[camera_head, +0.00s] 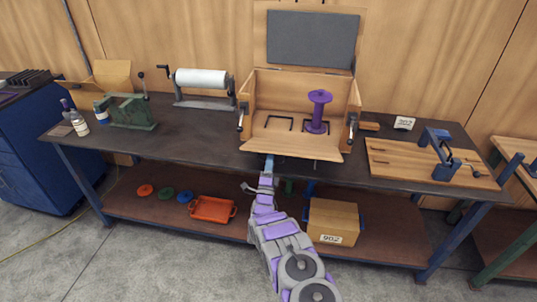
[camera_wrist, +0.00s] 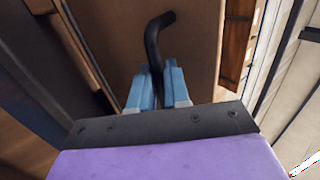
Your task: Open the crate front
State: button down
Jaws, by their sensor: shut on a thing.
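The wooden crate (camera_head: 301,84) stands on the bench with its lid (camera_head: 311,38) raised and its inside exposed. Its front panel (camera_head: 292,142) is folded down and outward toward the bench's front edge; it also shows as a brown face in the wrist view (camera_wrist: 190,50). A bent black handle (camera_wrist: 153,45) is on this panel. My gripper (camera_wrist: 158,90) is shut on the handle, with a blue finger on each side of it. In the head view my gripper (camera_head: 269,165) is low at the panel's front edge, and its grip is hidden there. Latches (camera_head: 350,131) hang at the crate's front corners.
A purple spool (camera_head: 318,110) stands inside the crate. The white roll (camera_head: 201,80) is left of it; a wooden board with a blue clamp (camera_head: 447,158) is right. An orange tray (camera_head: 212,209) and a box (camera_head: 333,222) sit on the lower shelf.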

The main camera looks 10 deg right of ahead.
jog(key=shift+s+d+f, duration=0.15)
jog(key=shift+d+f, duration=0.4)
jog(key=shift+f, duration=0.3)
jog(key=c, duration=1.4)
grip_release()
jog(key=shift+d, duration=0.1)
jog(key=shift+c, duration=0.2)
jog(key=shift+o, duration=0.5)
jog(key=shift+w+d+f, duration=0.15)
jog(key=shift+w+f, duration=0.05)
jog(key=shift+w, duration=0.15)
jog(key=shift+s+a+r, duration=0.15)
jog(key=shift+a+r, duration=0.05)
jog(key=shift+a, duration=0.65)
